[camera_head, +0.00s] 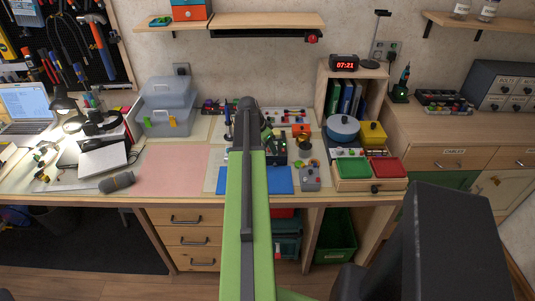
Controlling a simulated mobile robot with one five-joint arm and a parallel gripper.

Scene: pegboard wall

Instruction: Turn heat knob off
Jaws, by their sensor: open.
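A small dark teal unit (279,157) stands on the bench just right of my arm; its front is small and partly covered. I cannot make out a knob marked heat on it, or which way any knob points. A grey control box (310,178) with small controls sits at the front right of it, near the blue mat. My arm reaches forward over the bench, and my gripper (267,136) shows only as a small dark shape beyond the arm's top, close to the teal unit. It is open; its fingertips are hard to see, and I cannot tell whether it touches anything.
A blue mat (270,181) lies at the bench's front edge. Red (387,167) and green (353,168) trays and a blue round container (342,128) stand to the right. A pink mat (172,171) to the left is clear. A shelf (267,21) hangs above.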

